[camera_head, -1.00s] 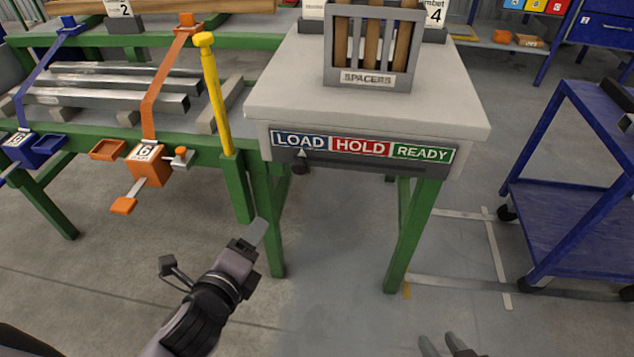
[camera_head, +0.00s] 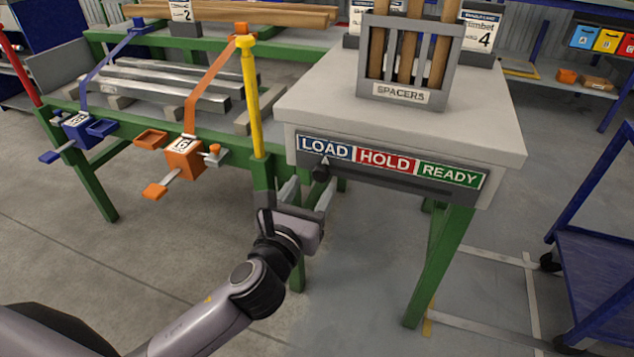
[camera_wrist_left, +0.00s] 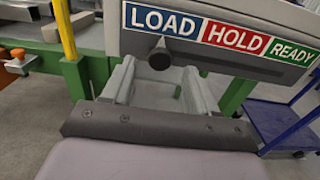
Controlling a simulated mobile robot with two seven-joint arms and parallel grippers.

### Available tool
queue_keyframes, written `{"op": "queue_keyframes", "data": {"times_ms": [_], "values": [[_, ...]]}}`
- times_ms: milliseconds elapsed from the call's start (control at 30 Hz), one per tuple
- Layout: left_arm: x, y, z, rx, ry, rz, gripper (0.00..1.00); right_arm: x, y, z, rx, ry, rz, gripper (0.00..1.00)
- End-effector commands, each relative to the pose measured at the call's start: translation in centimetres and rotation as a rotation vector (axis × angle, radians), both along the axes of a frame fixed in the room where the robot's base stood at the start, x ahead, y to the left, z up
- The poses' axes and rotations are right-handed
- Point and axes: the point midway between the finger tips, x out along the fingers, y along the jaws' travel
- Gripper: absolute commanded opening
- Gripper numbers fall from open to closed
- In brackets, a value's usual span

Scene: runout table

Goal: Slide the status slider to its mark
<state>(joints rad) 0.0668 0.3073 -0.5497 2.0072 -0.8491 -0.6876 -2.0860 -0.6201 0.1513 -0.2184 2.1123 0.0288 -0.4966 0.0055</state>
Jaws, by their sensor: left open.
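The status slider's dark round knob (camera_head: 320,173) sits under the blue LOAD label (camera_head: 324,147), with a small white pointer above it. A dark slot runs from it to the right below the red HOLD label (camera_head: 385,160) and the green READY label (camera_head: 450,174). My left gripper (camera_head: 307,192) is open and empty, just below and left of the knob. In the left wrist view the knob (camera_wrist_left: 159,59) shows beyond the fingers (camera_wrist_left: 160,84), between their tips and apart from them. My right gripper is out of view.
The grey table (camera_head: 400,112) carries a box of wooden spacers (camera_head: 402,94). A yellow post (camera_head: 251,100) stands close left of the gripper. An orange ratchet (camera_head: 184,158) hangs further left. A blue cart (camera_head: 595,260) stands at right. Open floor lies in front.

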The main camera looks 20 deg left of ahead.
Motion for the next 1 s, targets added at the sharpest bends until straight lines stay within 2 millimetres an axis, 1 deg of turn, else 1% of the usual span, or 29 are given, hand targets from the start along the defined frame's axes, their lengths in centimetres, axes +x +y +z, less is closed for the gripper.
{"op": "queue_keyframes", "data": {"times_ms": [33, 100, 233, 367, 600, 633, 667, 700, 767, 800, 933, 1000], "values": [[0.8, 0.0, 0.0, -0.002, -0.003, 0.001, 0.58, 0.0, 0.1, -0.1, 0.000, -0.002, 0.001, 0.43], [1.6, -0.1, 0.0, -0.003, -0.003, 0.000, 0.58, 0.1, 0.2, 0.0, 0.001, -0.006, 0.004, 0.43], [2.8, -0.1, 0.0, -0.002, -0.001, 0.000, 0.58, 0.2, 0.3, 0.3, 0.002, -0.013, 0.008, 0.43], [3.3, -0.1, 0.0, -0.003, 0.000, 0.000, 0.58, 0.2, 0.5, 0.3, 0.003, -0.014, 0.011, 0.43], [3.3, -0.1, 0.0, -0.003, 0.000, 0.000, 0.58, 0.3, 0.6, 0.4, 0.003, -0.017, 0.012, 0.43], [3.3, -0.1, 0.0, -0.003, 0.000, 0.000, 0.55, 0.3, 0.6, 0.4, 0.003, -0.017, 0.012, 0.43], [3.3, -0.1, 0.0, -0.003, 0.001, 0.000, 0.45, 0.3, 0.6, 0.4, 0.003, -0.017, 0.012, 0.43], [3.3, -0.1, 0.0, -0.003, 0.001, 0.000, 0.32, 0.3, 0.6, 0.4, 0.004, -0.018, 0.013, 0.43], [3.3, -0.1, 0.0, -0.003, 0.001, 0.000, 0.13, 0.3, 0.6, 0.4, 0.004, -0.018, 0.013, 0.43], [3.3, -0.1, 0.0, -0.003, 0.001, 0.000, 0.00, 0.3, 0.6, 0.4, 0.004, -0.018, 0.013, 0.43], [3.3, -0.2, 0.0, -0.004, 0.001, -0.001, 0.00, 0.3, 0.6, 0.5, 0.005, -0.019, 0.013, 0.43], [3.3, -0.6, 0.0, -0.005, 0.002, -0.001, 0.00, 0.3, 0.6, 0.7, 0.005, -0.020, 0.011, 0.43]]}}
